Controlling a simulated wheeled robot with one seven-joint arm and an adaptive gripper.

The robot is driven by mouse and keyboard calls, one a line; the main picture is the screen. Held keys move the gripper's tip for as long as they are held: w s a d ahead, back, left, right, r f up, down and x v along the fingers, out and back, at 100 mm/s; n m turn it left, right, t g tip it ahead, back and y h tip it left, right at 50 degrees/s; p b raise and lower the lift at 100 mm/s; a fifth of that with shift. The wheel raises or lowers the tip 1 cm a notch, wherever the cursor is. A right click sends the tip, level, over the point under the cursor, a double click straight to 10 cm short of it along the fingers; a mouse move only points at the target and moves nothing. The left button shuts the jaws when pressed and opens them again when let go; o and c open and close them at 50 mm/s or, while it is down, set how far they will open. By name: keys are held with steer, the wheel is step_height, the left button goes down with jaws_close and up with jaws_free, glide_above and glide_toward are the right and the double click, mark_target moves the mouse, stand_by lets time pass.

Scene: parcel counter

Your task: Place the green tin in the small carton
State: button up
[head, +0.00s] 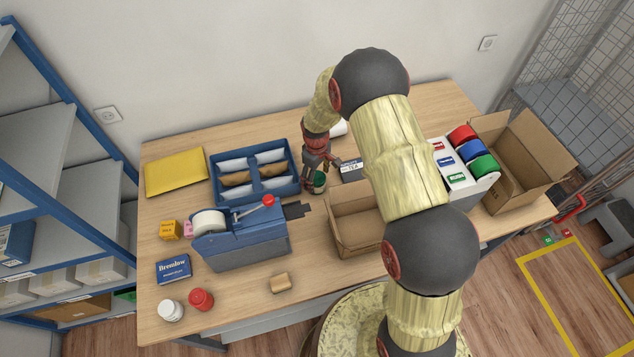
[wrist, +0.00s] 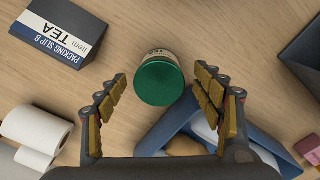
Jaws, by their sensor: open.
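The green tin (head: 319,182) stands on the counter just right of the blue divided tray in the head view. In the wrist view the green tin (wrist: 160,80) shows its round green lid, with a strip of its label beyond it. My gripper (head: 315,175) is open above the tin. In the wrist view my gripper (wrist: 158,92) has its two fingers apart, with the lid just ahead and between their tips, touching neither that I can see. The small carton (head: 347,222) is open on the counter, right of the tin and nearer the front. My arm hides its right part.
A blue tray (head: 217,192) with several parcels stands close left of the tin. A dark box with a tea packing slip (wrist: 60,32) is close by. A blue tape dispenser (head: 240,243) stands in front. A larger carton (head: 520,160) and a roll rack (head: 465,188) stand right.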

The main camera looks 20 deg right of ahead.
step_height(320, 180, down, 3)
steer(key=shift+w+r, duration=0.1)
steer(key=shift+r, duration=0.1)
steer(key=c, duration=1.4)
steer(key=shift+c, duration=0.2)
